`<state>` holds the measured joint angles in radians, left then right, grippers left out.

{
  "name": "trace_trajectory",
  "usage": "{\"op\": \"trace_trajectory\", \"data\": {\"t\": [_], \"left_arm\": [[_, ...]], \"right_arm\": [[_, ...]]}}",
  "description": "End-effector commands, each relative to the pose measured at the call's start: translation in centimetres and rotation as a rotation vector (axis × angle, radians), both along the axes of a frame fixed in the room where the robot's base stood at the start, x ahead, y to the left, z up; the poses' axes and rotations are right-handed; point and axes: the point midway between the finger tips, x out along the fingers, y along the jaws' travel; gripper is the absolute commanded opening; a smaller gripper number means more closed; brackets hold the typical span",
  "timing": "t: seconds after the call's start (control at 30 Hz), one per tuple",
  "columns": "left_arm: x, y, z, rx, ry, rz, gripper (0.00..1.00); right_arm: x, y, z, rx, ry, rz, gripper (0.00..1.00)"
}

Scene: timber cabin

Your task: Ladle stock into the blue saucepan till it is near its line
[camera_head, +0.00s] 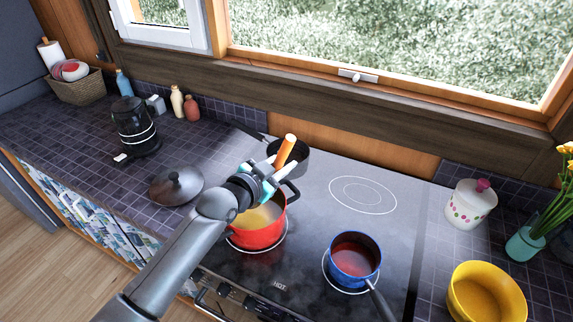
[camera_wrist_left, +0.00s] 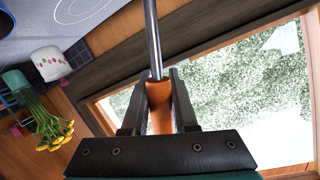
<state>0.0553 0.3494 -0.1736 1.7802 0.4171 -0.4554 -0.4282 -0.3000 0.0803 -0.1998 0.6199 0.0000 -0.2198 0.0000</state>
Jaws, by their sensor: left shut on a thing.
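My left gripper (camera_head: 272,174) is above the red pot (camera_head: 258,240) and shut on the orange handle of a ladle (camera_head: 287,150). In the left wrist view the fingers (camera_wrist_left: 158,100) close on that handle, and the steel shaft (camera_wrist_left: 152,40) runs on beyond them. The ladle's bowl is hidden. Yellowish stock (camera_head: 262,216) shows in the red pot, partly covered by my arm. The blue saucepan (camera_head: 340,277) stands on the front right ring; its inside looks reddish-brown. I cannot make out a line or a level in it. My right gripper is not in view.
A dark pot (camera_head: 294,161) stands behind the red pot. A dark lid (camera_head: 176,186) lies left of the hob. The back right ring (camera_head: 363,195) is empty. A yellow bowl (camera_head: 487,292) and a dotted jar (camera_head: 470,205) stand right of the hob; a kettle (camera_head: 134,128) stands left.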

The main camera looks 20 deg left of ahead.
Motion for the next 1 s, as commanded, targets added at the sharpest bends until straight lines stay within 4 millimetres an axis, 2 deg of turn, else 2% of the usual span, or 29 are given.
{"op": "trace_trajectory", "data": {"t": [0.03,0.5,0.7,1.0], "left_arm": [[0.1,0.2,-0.8,-0.009,-0.002,0.001,0.0],[0.4,2.1,-4.9,-0.121,0.015,-0.001,0.0],[0.5,2.5,-5.6,-0.153,0.021,0.0,0.0],[0.5,2.7,-5.7,-0.165,0.021,0.0,0.0]], "right_arm": [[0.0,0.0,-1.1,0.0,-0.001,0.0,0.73],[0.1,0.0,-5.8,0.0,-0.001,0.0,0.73],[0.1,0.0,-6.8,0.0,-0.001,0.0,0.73],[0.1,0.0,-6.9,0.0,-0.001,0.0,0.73]]}}
